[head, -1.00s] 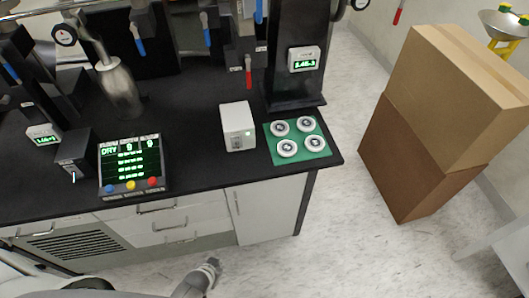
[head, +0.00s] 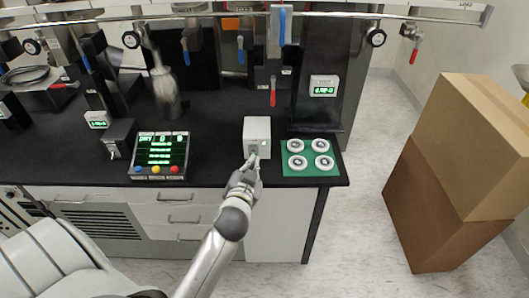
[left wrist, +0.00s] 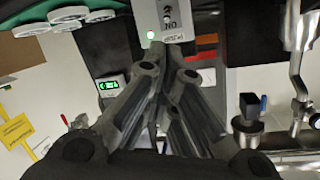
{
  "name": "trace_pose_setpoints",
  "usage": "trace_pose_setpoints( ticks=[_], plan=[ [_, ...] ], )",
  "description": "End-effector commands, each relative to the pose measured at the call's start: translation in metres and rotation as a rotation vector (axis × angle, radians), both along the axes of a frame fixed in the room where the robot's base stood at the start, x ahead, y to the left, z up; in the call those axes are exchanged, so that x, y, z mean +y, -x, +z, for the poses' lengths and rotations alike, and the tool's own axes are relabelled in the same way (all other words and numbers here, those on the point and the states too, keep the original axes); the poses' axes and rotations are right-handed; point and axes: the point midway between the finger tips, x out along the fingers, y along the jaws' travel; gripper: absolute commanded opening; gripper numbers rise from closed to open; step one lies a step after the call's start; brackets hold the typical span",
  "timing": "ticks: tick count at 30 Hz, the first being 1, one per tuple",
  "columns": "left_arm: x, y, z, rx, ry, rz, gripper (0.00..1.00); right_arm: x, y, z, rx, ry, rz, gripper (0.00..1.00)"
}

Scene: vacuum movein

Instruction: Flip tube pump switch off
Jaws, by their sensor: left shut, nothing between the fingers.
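A small white switch box (head: 257,128) stands on the black bench near its front edge. In the left wrist view its face (left wrist: 163,22) shows upside down, with an "ON" label, a lit green lamp and a small dark switch part. I cannot read the smaller label for certain. My left gripper (head: 251,162) is at the front of the box, fingers closed together and empty. In the left wrist view the left gripper (left wrist: 172,62) has its tips just below the box face. Whether they touch it I cannot tell. My right gripper is not in view.
A green mat (head: 312,170) with several white discs lies right of the box. A controller with a green display (head: 160,153) stands to the left. A metal bottle (head: 164,92) and valves are behind. Stacked cardboard boxes (head: 455,160) stand on the floor at right.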

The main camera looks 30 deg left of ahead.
Motion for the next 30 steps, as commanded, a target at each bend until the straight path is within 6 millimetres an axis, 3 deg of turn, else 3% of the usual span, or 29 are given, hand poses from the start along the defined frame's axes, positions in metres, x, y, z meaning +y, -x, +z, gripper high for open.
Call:
trace_pose_setpoints(
  ticks=[14, 30],
  plan=[
    [0.003, -0.005, 0.004, -0.013, -0.006, 0.002, 0.0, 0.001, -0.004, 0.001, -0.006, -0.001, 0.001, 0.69],
    [0.031, -0.073, -0.012, -0.012, -0.007, 0.003, 0.0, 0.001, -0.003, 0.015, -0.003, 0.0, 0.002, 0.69]
  ],
)
